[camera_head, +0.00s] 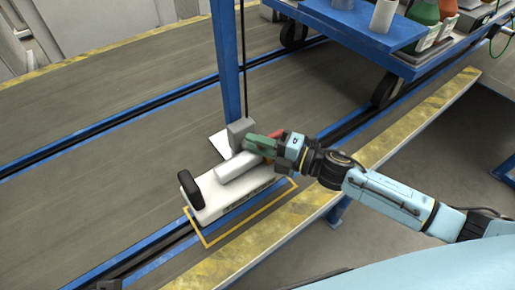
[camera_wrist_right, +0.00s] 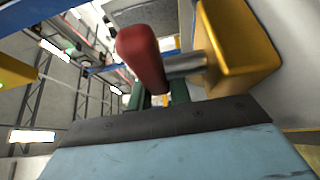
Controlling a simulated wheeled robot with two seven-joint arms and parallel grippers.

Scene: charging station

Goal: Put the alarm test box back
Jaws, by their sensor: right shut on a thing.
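A long white box (camera_head: 232,205) with a black grip (camera_head: 190,189) at its left end, which I take to be the alarm test box, sits over a yellow floor outline. A white cylinder lies along its top. My right gripper (camera_head: 262,145), with green fingers, is at the box's right end. In the right wrist view, a red handle (camera_wrist_right: 142,58) on a silver shaft from a yellow block (camera_wrist_right: 238,48) reaches between the right gripper's fingers (camera_wrist_right: 165,97). They are shut on it; the exact contact is partly hidden. My left gripper is not in view.
A blue post (camera_head: 226,60) with a grey block (camera_head: 239,132) at its foot stands behind the box. A blue wheeled cart (camera_head: 373,38) with bottles stands at the upper right. A yellow-black edge (camera_head: 400,135) runs along the front. The grey strip at left is clear.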

